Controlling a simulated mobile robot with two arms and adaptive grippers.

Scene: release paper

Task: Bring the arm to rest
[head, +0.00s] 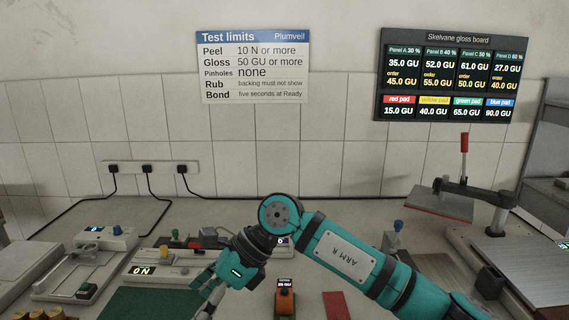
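My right arm (345,262), marked ARM R, comes in from the lower right and bends at an elbow joint near the middle of the view. It reaches over the bench to the left. My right gripper (210,298) hangs at its end, fingers pointing down and left, above the bench near a green mat (150,304). Its fingers are small and partly cut off by the lower edge, so I cannot tell whether they are open or hold anything. My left arm and gripper are not in view.
A device reading 0 N (155,271) stands left of the gripper, with a scale-like unit (95,240) behind it. An orange handheld meter (285,300) and a red pad (336,304) lie under the arm. A lever press (470,190) stands right. Wall boards hang behind.

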